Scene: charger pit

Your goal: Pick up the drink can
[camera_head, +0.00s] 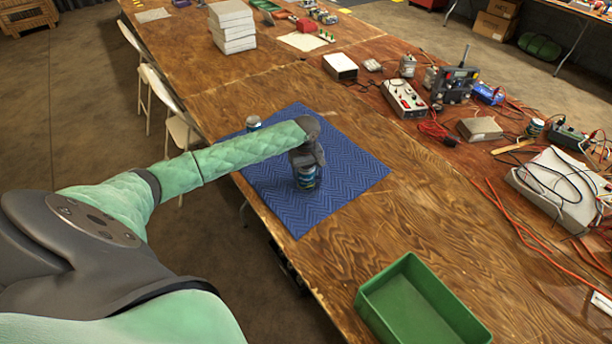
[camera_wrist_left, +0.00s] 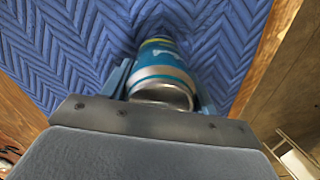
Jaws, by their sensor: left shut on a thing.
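The drink can (camera_head: 306,178), blue with a silver end, is between the fingers of my left gripper (camera_head: 307,168) over the blue mat (camera_head: 345,170). In the left wrist view the can (camera_wrist_left: 160,75) lies between the two fingers of the left gripper (camera_wrist_left: 163,88), with its silver end toward the camera. The left gripper is shut on it. I cannot tell whether the can touches the mat. A second can-like object (camera_head: 253,122) stands at the mat's far left edge, partly behind my left arm. My right gripper is not in view.
An empty green bin (camera_head: 420,305) sits at the table's front. Boxes, instruments and cables crowd the right side, including a white device (camera_head: 403,98) and an orange cable (camera_head: 520,235). A stack of white boxes (camera_head: 232,27) stands farther back. Bare wood lies between mat and bin.

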